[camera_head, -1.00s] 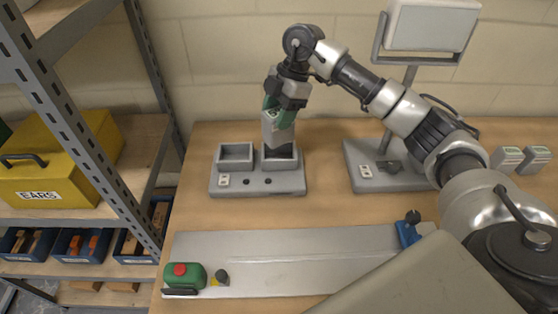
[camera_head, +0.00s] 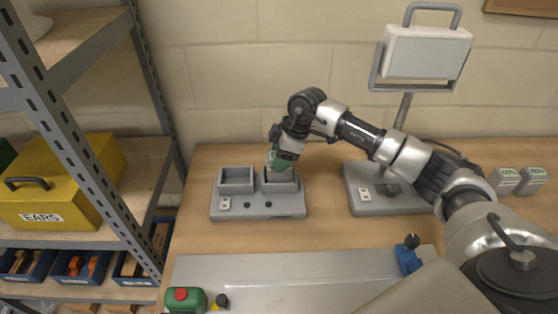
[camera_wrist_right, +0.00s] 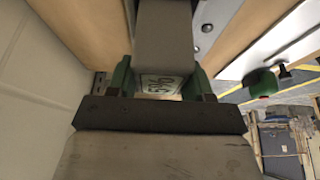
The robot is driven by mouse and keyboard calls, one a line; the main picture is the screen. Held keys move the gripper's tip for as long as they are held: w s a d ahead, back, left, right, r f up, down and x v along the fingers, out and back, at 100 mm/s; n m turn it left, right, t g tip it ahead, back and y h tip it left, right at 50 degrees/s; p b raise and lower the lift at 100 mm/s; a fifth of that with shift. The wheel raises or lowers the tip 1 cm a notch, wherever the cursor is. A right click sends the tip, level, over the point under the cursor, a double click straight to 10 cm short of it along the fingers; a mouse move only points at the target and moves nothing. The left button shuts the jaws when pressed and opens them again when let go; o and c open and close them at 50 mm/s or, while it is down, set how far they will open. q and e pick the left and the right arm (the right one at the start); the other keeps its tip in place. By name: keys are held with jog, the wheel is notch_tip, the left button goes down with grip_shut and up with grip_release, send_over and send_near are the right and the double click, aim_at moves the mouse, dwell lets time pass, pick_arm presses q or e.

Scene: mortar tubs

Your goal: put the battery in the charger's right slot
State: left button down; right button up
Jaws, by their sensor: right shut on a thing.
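The grey charger (camera_head: 258,208) stands on the bench with two square slots side by side. Its left slot (camera_head: 236,176) is empty. My right gripper (camera_head: 279,165) is directly over the right slot (camera_head: 281,188), low at its rim, with its green fingers pointing down. It is shut on the battery, a grey block (camera_wrist_right: 163,40) with a percentage label (camera_wrist_right: 161,85) between the fingers in the right wrist view. In the head view the battery is mostly hidden by the gripper and the slot walls, and its depth in the slot is unclear. My left gripper is not in view.
A lamp on a grey base (camera_head: 388,203) stands right of the charger. Two more batteries (camera_head: 506,181) stand at the far right. A metal plate (camera_head: 270,275), a green object with a red cap (camera_head: 184,299) and a blue clamp (camera_head: 409,259) lie in front. Shelving (camera_head: 100,150) is at left.

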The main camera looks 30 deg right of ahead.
notch_tip(320, 180, down, 2)
jog(key=o, duration=1.2)
jog(key=shift+d+r, duration=0.2)
jog(key=shift+r, duration=0.1)
jog(key=b+v, duration=0.2)
jog(key=v, duration=0.9)
jog(key=shift+s+r+b, duration=0.1)
jog(key=shift+r+b, duration=0.05)
jog(key=shift+b, duration=0.15)
